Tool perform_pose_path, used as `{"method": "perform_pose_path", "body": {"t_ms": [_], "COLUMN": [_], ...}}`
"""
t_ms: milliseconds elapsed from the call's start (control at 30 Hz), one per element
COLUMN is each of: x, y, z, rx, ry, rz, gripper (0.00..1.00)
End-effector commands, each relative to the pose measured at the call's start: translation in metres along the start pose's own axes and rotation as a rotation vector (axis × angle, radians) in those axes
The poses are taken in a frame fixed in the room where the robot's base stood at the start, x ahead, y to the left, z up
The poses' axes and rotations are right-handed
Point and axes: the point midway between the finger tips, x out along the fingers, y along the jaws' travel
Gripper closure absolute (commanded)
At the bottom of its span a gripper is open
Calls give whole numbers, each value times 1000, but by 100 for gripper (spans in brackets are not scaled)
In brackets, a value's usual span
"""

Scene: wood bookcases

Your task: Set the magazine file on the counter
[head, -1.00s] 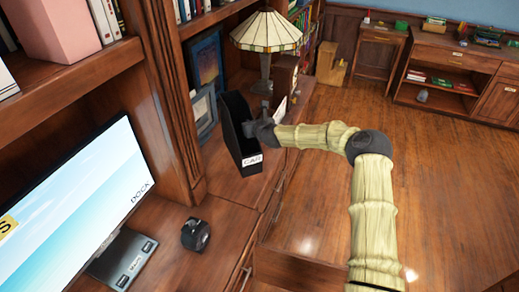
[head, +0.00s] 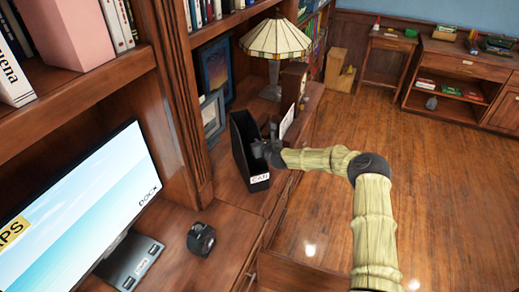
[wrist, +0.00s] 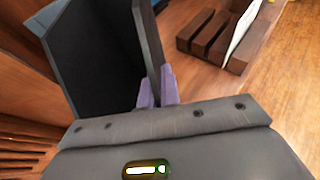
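The magazine file (head: 240,150) is a black, open-topped upright holder with a white label on its front. In the head view it is at the counter (head: 235,195), beside the bookcase post. I cannot tell whether its bottom touches the wood. My gripper (head: 264,148) is at its right side. In the wrist view the purple fingers of my gripper (wrist: 157,90) close on the side wall of the magazine file (wrist: 95,60), one finger on each side. The inside of the file looks empty; its lower part is hidden by my gripper there.
A stained-glass lamp (head: 270,45) and framed pictures (head: 212,113) stand behind the file. A small black device (head: 201,238) and a monitor (head: 85,205) are on the counter nearer me. Bare counter lies between device and file. Open floor (head: 440,190) is at right.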

Motion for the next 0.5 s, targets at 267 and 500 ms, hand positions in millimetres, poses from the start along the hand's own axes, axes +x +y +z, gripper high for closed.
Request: {"method": "perform_pose_path", "body": {"t_ms": [267,500], "x": [8,14], "y": [0,-1], "z": [-20,-34], "rx": [3,1], "ry": [1,-1], "rz": [-1,-1], "gripper": [100,100]}}
